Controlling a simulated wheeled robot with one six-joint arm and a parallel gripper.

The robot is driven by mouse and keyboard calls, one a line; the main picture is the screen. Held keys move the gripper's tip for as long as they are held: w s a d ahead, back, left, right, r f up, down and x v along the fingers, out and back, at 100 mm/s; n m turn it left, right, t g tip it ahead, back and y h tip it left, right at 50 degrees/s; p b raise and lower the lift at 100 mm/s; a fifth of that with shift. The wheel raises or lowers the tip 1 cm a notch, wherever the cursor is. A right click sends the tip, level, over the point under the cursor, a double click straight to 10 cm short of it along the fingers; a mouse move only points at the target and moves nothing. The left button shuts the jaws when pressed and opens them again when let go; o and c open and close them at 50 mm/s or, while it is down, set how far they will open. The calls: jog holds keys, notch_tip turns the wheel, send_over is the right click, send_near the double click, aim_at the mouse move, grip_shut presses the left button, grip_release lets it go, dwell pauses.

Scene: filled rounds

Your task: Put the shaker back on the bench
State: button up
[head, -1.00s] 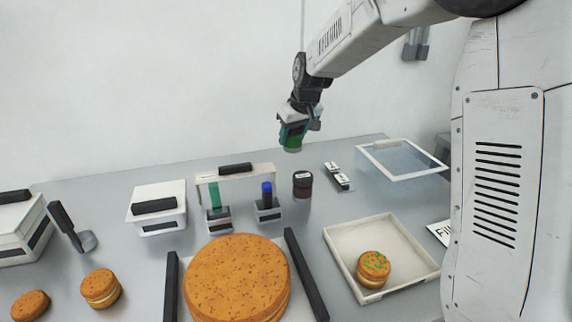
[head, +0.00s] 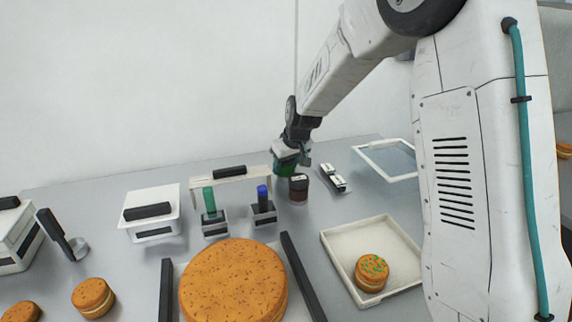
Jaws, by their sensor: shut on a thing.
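The shaker (head: 286,171) is a green cylinder held in my gripper (head: 288,160). My gripper points down and is shut on it, near the back of the grey bench (head: 100,183). The shaker is just behind and left of a dark lidded jar (head: 299,189). The frame does not clearly show whether its base touches the bench.
A white rack (head: 230,179) with green and blue handled tools stands left of the jar. White clips (head: 333,177) lie to its right. In front are a large brown round (head: 233,280) between dark rails and a white tray (head: 333,258) holding a sprinkled round (head: 371,272).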

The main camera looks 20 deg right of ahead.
jog(key=shift+f, duration=0.1)
jog(key=o, duration=1)
jog(key=shift+o, duration=0.2)
jog(key=v, duration=1.1)
jog(key=s+r, duration=0.6)
jog(key=s, duration=0.5)
jog(key=s+d+f+m+g+h, duration=0.1)
jog(key=s+d+m+g, duration=0.1)
jog(key=s, duration=2.6)
jog(key=shift+m+g, duration=0.5)
